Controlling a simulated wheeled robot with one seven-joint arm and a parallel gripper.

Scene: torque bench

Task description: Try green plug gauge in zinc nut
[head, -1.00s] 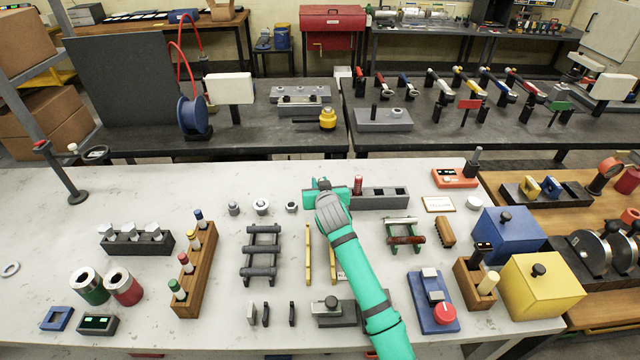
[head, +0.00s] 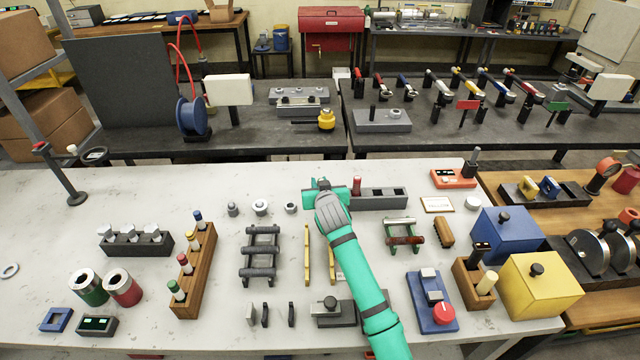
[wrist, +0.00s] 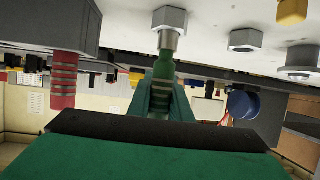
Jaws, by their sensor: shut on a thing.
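My gripper (wrist: 163,98) is shut on the green plug gauge (wrist: 164,66), which shows between the fingers in the wrist view. The gauge's steel end meets the face of a silver-grey hex nut (wrist: 170,18), which looks like the zinc nut. The end lines up with the nut; I cannot tell how far inside it is. In the head view my gripper (head: 323,186) is left of the grey gauge block (head: 385,198), and the arm hides the gauge and this nut.
A red plug gauge (head: 357,185) stands in the grey block close to the gripper's right; it also shows in the wrist view (wrist: 64,82). Other nuts (head: 291,207) (head: 261,206) sit to the left. Yellow bars (head: 308,255) and a dark rack (head: 262,252) lie nearer me.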

